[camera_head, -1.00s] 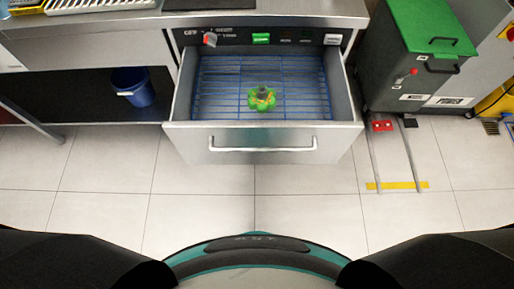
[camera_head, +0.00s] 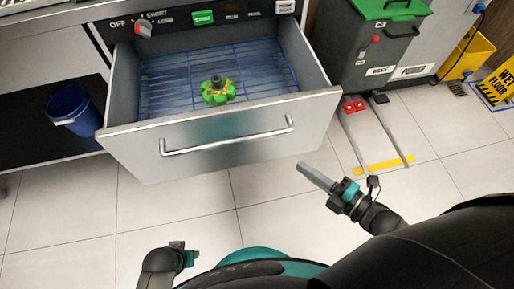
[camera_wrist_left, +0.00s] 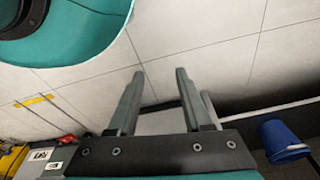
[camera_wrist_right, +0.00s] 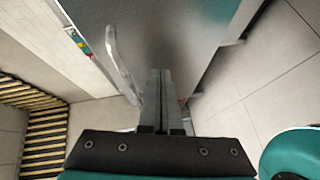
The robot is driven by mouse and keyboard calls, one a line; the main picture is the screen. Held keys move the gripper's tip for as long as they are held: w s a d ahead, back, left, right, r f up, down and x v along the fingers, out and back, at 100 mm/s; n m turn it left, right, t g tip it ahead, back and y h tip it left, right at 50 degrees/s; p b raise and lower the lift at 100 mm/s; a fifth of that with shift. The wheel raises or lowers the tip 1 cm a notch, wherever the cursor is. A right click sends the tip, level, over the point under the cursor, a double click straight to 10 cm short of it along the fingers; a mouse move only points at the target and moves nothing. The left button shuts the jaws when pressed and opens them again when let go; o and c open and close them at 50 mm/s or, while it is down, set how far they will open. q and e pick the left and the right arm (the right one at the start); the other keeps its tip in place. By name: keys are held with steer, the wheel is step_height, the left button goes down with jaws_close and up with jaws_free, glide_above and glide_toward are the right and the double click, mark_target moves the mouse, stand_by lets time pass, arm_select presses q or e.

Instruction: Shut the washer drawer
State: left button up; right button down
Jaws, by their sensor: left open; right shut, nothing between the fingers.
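The washer drawer (camera_head: 225,143) is pulled out in the head view, its grey front facing me with a long bar handle (camera_head: 228,139). A blue wire rack (camera_head: 165,83) lies inside it, with a green and yellow juicer part (camera_head: 218,91) on the rack. My right gripper (camera_head: 303,167) is shut and empty, apart from the drawer, in front of its lower right side. In the right wrist view the drawer front (camera_wrist_right: 165,35) and the handle (camera_wrist_right: 122,65) lie ahead of the shut fingers (camera_wrist_right: 158,75). My left gripper (camera_wrist_left: 158,75) is open and empty in the left wrist view.
A blue bucket (camera_head: 77,112) stands under the counter at left. A grey bin with a green lid (camera_head: 390,8) stands at right, near a yellow mop bucket (camera_head: 463,55) and a wet floor sign (camera_head: 497,88). The tiled floor before the drawer is clear.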

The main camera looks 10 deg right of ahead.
steer(key=s+a+r+n+y+b, duration=0.1)
steer(key=a+r+n+y, duration=0.2)
steer(key=n+y, duration=0.15)
arm_select(q)
steer(key=w+r+t+b, duration=0.1)
steer(key=w+r+b, duration=0.2)
steer(key=r, duration=0.3)
steer(key=shift+w+d+r, duration=0.4)
steer(key=shift+w, duration=0.4)
arm_select(e)
glide_toward(244, 130)
steer(key=shift+g+h, duration=0.4)
steer(key=shift+h, duration=0.05)
steer(key=shift+r+x, duration=0.2)
steer(key=shift+x, duration=0.8)
steer(key=shift+r+x, duration=0.15)
steer(key=shift+x, duration=0.85)
steer(key=shift+r+x, duration=0.2)
steer(key=shift+x, duration=0.8)
steer(key=shift+s+a, duration=0.1)
